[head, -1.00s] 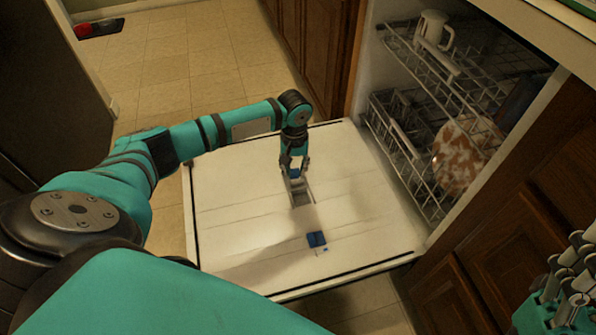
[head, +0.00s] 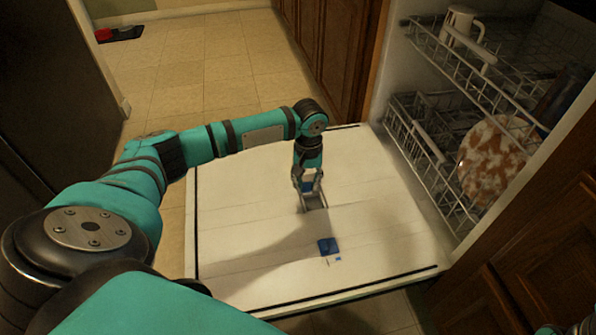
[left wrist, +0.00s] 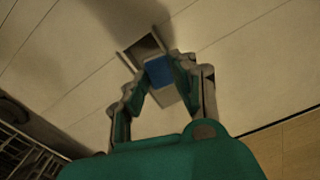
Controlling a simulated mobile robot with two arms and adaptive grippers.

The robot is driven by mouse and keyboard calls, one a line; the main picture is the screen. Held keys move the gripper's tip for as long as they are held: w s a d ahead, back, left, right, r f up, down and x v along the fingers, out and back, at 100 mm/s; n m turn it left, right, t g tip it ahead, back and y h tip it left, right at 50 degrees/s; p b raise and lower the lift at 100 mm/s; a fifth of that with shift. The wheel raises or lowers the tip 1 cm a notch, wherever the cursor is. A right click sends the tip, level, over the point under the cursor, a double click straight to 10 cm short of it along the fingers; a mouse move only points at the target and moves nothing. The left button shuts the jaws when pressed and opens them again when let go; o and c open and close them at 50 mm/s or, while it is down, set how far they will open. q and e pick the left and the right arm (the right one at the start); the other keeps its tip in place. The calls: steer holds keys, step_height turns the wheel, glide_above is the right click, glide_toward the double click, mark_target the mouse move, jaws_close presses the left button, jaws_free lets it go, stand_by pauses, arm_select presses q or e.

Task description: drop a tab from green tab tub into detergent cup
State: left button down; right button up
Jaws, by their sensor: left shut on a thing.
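My left gripper (head: 308,188) points down over the open dishwasher door and is shut on a small blue tab, which also shows between the fingertips in the left wrist view (left wrist: 159,71). The detergent cup (head: 318,203) is a recess in the door directly below the fingertips. In the left wrist view its dark opening (left wrist: 143,48) lies just beyond the tab. I cannot tell whether the tab touches the cup. The green tab tub is not in view. Only a sliver of my right arm shows at the lower right corner.
The white dishwasher door (head: 240,225) lies open and flat. A blue piece (head: 328,246) lies on it nearer me. On the right, racks hold a white mug (head: 459,22) and a brown-and-white patterned plate (head: 490,160). Wooden cabinets flank the dishwasher.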

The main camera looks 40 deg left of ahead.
arm_select(q)
steer(key=c, duration=1)
jaws_free()
step_height(320, 180, up, 12)
